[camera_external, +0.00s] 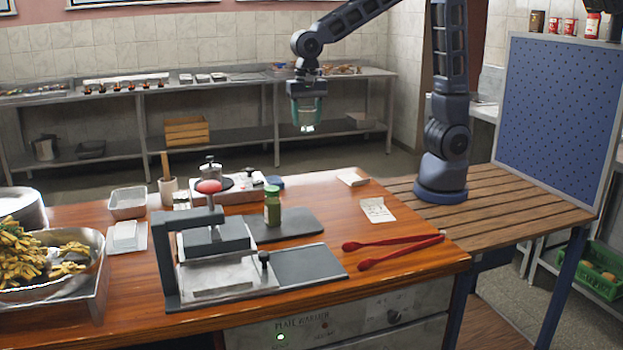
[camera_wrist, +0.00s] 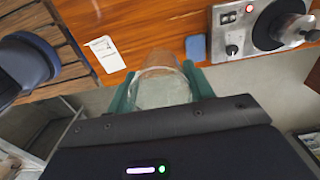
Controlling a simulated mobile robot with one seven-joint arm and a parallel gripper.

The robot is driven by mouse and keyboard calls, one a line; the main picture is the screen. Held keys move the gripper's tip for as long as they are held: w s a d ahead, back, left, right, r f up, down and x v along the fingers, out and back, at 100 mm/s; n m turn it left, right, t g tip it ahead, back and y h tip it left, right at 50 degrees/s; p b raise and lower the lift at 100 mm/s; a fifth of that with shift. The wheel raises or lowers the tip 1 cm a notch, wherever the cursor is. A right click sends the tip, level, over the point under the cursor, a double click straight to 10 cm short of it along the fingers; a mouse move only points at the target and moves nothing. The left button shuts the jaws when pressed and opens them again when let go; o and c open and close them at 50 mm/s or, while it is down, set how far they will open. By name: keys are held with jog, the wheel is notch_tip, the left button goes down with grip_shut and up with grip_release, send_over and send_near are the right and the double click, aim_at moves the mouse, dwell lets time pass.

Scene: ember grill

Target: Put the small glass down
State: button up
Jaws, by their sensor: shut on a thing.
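The small glass (camera_wrist: 160,88) is clear and sits between the two green fingers of my gripper (camera_wrist: 160,92) in the wrist view. My gripper (camera_external: 306,112) is shut on it. In the external view the glass (camera_external: 307,128) shows as a small bright shape below the fingers, held in the air, apart from any surface. It appears beyond the far edge of the wooden counter (camera_external: 320,195). In the wrist view the counter's edge passes behind the glass, with floor on the near side.
A blue pad (camera_wrist: 196,47) lies near the counter edge, beside a hot plate unit (camera_wrist: 232,33). A printed slip (camera_external: 377,209), a white block (camera_external: 353,179), red tongs (camera_external: 405,250), a green jar (camera_external: 272,206) and a press (camera_external: 215,250) stand or lie on the counter. Bare wood shows between the slip and the jar.

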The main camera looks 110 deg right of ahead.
notch_tip(320, 180, down, 19)
dwell(0.6)
jog(key=shift+f, duration=0.1)
jog(key=o, duration=1)
notch_tip(320, 180, up, 12)
jog(key=shift+s+a+r+n+t, duration=0.35)
jog(key=shift+s+r+n+t, duration=0.4)
jog(key=shift+s+r+n, duration=2.8)
jog(key=shift+s+a+r+n+t, duration=0.65)
jog(key=shift+s+n, duration=1.8)
jog(key=shift+s, duration=2.85)
jog(key=shift+s+a+r+n+t, duration=0.1)
jog(key=shift+s+r+n+t, duration=0.8)
jog(key=shift+s+r+n, duration=2.7)
